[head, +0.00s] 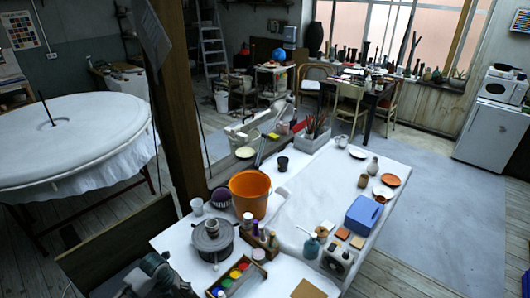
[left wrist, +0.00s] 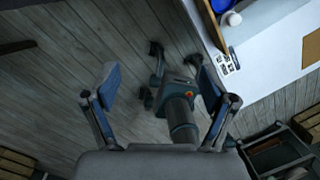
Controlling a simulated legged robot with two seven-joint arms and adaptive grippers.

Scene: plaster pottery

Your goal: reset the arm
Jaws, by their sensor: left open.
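My left gripper (left wrist: 156,80) shows in the left wrist view. Its two blue-padded fingers are spread wide apart, with nothing between them. It points down over the grey plank floor (left wrist: 60,80), beside the white table (left wrist: 262,52) at the right of that view. In the head view, a dark part of my arm shows at the bottom left, by the table's near left corner; the fingers cannot be made out there. My right gripper is in neither view.
The white table (head: 300,205) bears an orange bucket (head: 250,192), a dark lidded pot (head: 212,240), a blue box (head: 363,215) and a paint tray (head: 236,277). A wooden post (head: 178,100) rises behind it. A round white table (head: 70,140) stands left. Floor at right is clear.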

